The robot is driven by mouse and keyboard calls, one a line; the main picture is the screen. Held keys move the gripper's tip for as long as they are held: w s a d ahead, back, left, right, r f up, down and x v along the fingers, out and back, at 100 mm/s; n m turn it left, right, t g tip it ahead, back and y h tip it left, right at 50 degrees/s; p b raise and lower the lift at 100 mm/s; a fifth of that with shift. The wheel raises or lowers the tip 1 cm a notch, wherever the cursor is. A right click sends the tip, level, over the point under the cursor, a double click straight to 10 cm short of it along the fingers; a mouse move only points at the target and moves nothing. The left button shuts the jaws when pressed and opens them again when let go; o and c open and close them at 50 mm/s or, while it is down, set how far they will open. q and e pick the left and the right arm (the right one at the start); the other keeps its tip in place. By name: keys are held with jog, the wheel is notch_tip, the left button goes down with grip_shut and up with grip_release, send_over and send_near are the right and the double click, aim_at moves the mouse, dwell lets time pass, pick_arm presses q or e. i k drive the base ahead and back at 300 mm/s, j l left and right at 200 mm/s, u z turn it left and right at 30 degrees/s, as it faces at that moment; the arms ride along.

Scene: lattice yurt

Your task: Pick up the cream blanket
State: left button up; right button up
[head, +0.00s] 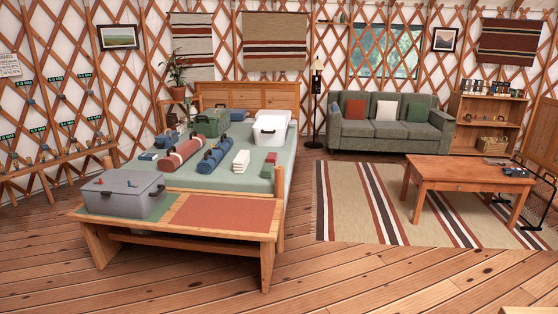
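A small cream folded stack (241,162), which looks like the cream blanket, lies on the green-covered bed (225,182) towards its right side. A blue roll (215,155) with dark straps lies just left of it, apart from it. A small red and green item (270,158) lies to its right. The front of the stack faces me and nothing covers it. Neither of my grippers is in view.
A wooden bench (190,238) with a grey lidded box (124,191) and a red mat (228,216) stands at the bed's foot. A red-brown roll (183,152), a green case (210,122) and a white box (271,130) also sit on the bed. Open floor lies right of the bed.

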aim_at(241, 162)
jog(key=i+u, duration=0.2)
jog(key=i, duration=0.4)
jog(key=i+l+u, duration=0.2)
jog(key=i, duration=0.45)
jog(key=i+l+u, duration=0.2)
jog(key=i, duration=0.4)
jog(key=i+j+u, duration=0.2)
jog(key=i, duration=0.6)
jog(key=i+j+u, duration=0.2)
jog(key=i, duration=0.55)
jog(key=i+z, duration=0.75)
jog(key=i+j+z, duration=0.4)
jog(key=i+l, duration=0.05)
jog(key=l, duration=0.05)
